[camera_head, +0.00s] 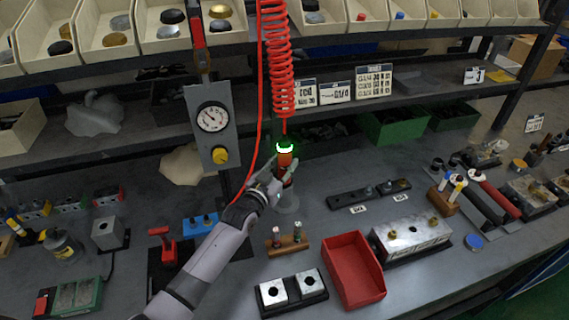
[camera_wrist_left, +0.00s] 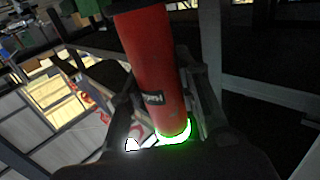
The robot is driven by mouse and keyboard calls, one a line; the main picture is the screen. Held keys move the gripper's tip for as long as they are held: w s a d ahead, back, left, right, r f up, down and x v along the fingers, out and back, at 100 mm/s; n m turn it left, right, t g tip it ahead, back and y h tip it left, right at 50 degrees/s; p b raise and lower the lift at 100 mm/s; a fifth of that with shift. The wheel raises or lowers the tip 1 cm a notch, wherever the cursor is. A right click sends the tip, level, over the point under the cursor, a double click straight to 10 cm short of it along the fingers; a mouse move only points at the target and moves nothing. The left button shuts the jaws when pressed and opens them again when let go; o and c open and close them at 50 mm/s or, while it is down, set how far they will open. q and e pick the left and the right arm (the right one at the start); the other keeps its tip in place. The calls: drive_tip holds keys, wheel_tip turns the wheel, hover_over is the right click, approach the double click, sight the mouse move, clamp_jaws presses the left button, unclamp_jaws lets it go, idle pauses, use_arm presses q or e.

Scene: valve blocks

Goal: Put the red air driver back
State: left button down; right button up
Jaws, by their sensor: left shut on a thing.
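The red air driver (camera_head: 285,165) stands upright below the red coiled hose (camera_head: 277,60), with a bright green-lit ring at its top. My left gripper (camera_head: 278,177) is shut on the driver's body from the left. In the left wrist view the red driver (camera_wrist_left: 152,70) runs between the fingers of my left gripper (camera_wrist_left: 165,95), its green ring close to the palm. My right gripper is not in view.
A red tray (camera_head: 353,270), a metal valve block (camera_head: 412,238) and a twin-block fixture (camera_head: 291,291) stand to the right and front. A small brown rack (camera_head: 288,245) is near. A gauge panel (camera_head: 211,125) hangs behind my arm.

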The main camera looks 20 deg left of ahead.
use_arm(q)
drive_tip(key=shift+f, duration=0.2)
idle(0.4)
drive_tip(key=c, duration=1.2)
unclamp_jaws()
drive_tip(key=shift+o, duration=0.4)
drive_tip(key=shift+f, duration=0.15)
drive_tip(key=shift+s+f, duration=0.15)
drive_tip(key=shift+f, duration=0.05)
drive_tip(key=s+a, duration=0.2)
drive_tip(key=s, duration=0.9)
drive_tip(key=shift+s+a+r, duration=0.15)
drive_tip(key=shift+s+r, duration=0.1)
drive_tip(key=shift+s, duration=0.05)
